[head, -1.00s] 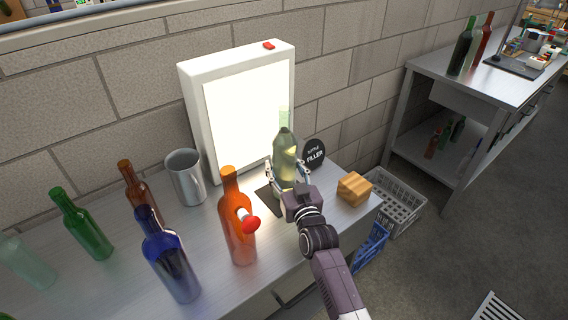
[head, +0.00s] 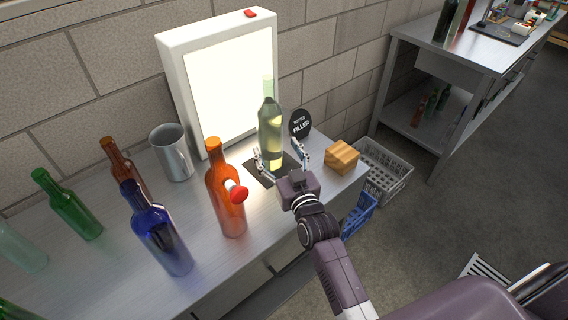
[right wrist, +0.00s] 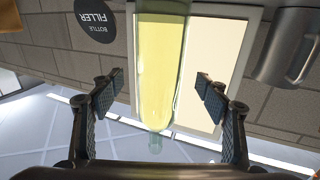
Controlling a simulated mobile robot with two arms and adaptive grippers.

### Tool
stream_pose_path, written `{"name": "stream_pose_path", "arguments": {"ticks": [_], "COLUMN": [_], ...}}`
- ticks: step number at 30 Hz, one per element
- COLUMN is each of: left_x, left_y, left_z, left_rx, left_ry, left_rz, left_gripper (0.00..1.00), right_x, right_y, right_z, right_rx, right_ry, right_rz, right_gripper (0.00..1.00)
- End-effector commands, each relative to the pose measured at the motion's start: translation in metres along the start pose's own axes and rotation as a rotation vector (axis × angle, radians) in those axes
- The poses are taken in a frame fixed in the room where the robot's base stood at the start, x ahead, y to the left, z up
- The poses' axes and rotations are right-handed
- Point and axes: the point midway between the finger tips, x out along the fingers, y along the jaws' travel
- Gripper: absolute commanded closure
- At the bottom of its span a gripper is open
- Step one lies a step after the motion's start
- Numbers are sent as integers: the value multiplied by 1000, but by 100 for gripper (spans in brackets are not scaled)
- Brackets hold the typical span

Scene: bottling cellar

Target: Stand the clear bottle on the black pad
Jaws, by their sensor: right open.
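The clear bottle (head: 270,135), with a yellowish-green tint, stands upright on the black pad (head: 258,177) in front of the lit panel. It also shows between the fingers in the right wrist view (right wrist: 160,70), upside down there. My right gripper (head: 279,158) is open on the near side of the bottle. In the right wrist view its fingers (right wrist: 160,98) are spread, with a gap on each side of the bottle. The bottle's base is partly hidden in the head view. My left gripper is not in view.
An orange bottle (head: 226,195) with a red-ended stopper beside it stands left of my right gripper. Blue (head: 160,235), green (head: 68,207) and brown (head: 124,165) bottles stand further left. A metal mug (head: 172,153), a round black sign (head: 300,123) and a wooden block (head: 341,157) are nearby.

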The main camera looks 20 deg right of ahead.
Motion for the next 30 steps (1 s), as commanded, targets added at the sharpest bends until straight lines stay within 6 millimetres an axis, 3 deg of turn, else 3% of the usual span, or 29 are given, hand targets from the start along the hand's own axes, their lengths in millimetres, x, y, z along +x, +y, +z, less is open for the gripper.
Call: {"name": "stream_pose_path", "arguments": {"ticks": [6,12,30], "left_x": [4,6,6], "left_y": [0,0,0], "left_z": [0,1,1], "left_rx": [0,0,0], "left_ry": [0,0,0], "left_rz": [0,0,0], "left_gripper": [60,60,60], "right_x": [-41,-60,-63], "right_y": [0,0,0], "right_z": [1,0,0], "right_rx": [0,1,0], "right_ry": [-1,0,1], "right_rz": [0,0,0], "right_gripper": [31,31,31]}}
